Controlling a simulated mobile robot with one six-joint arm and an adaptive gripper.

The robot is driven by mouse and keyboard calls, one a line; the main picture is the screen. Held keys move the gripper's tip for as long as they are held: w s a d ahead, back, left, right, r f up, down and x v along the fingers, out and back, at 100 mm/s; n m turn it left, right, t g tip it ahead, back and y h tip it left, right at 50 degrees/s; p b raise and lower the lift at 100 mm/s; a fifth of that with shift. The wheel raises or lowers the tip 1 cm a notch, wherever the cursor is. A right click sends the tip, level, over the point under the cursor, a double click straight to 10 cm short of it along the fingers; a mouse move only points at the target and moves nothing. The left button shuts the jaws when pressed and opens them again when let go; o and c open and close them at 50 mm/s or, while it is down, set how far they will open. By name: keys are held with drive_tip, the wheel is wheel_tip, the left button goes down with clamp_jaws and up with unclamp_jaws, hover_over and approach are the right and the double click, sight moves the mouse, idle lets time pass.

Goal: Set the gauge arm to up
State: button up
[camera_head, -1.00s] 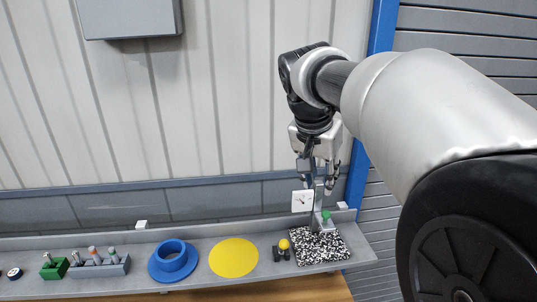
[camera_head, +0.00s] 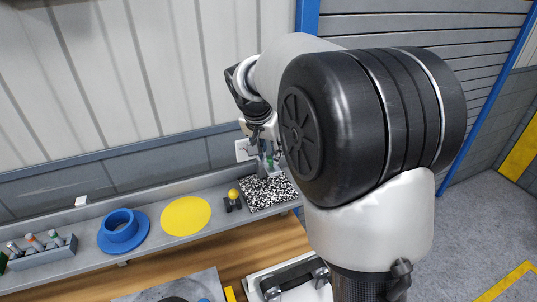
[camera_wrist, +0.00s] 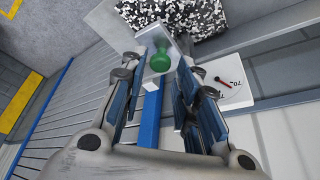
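A green knob (camera_wrist: 187,62) on a pale metal piece (camera_wrist: 103,20), seemingly the gauge arm, lies just beyond my fingers in the wrist view. Its base is on the black-and-white speckled plate (camera_wrist: 195,14). My gripper (camera_wrist: 167,78) is open, with a clear gap between its fingers; the knob shows in line with this gap. I cannot tell whether any finger touches it. In the head view my gripper (camera_head: 264,140) is small and partly hidden by my arm, above the speckled plate (camera_head: 270,195). The gauge arm's tilt is unclear there.
A white dial (camera_wrist: 226,82) with a red pointer is close to the right fingers. Left of the plate on the grey shelf are a yellow knob on a black piece (camera_head: 233,195), a yellow disc (camera_head: 186,216), a blue flanged ring (camera_head: 122,232) and a grey holder (camera_head: 42,255).

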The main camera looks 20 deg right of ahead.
drive_tip(key=shift+x, duration=1.1)
drive_tip(key=shift+c, duration=0.6)
clamp_jaws()
drive_tip(key=shift+r, duration=0.1)
